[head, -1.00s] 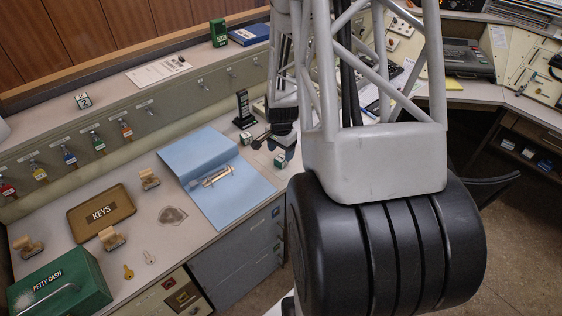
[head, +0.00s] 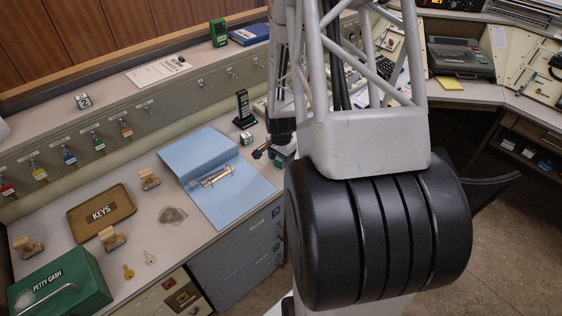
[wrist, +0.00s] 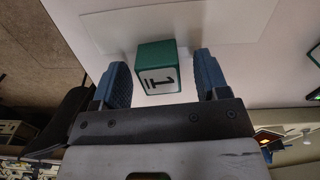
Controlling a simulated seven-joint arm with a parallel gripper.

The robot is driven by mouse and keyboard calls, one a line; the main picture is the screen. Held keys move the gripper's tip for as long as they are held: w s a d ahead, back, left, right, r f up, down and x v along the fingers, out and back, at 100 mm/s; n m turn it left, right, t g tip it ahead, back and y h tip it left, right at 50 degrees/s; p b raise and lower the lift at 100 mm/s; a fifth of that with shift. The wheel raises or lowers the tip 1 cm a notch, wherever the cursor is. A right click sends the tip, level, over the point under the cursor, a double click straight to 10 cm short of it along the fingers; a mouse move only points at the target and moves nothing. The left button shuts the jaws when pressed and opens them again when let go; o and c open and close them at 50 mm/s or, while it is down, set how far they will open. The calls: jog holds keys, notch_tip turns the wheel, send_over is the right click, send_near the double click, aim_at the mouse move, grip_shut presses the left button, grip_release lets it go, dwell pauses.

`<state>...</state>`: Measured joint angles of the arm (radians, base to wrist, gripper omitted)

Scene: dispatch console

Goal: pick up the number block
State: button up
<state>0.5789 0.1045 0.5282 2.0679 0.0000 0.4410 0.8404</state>
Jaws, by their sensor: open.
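A green and white number block (wrist: 157,67) with a black 1 on its white face sits between the two blue fingers of my gripper (wrist: 162,72) in the wrist view. The fingers are open, with a visible gap on each side of the block. In the head view my gripper is over the desk just right of the blue binder, mostly dark and partly hidden by my arm. The block there is largely hidden by the gripper.
A blue binder (head: 235,200) lies open on the desk. The keys tray (head: 75,212) is farther left.

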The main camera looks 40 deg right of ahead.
jog(key=c, duration=1)
jog(key=shift+r, duration=0.1)
jog(key=shift+r, duration=1.65)
jog(key=s+a+r, duration=0.1)
jog(key=s+a, duration=0.7)
jog(key=s, duration=0.5)
jog(key=shift+s+a+r, duration=0.25)
jog(key=shift+s, duration=0.05)
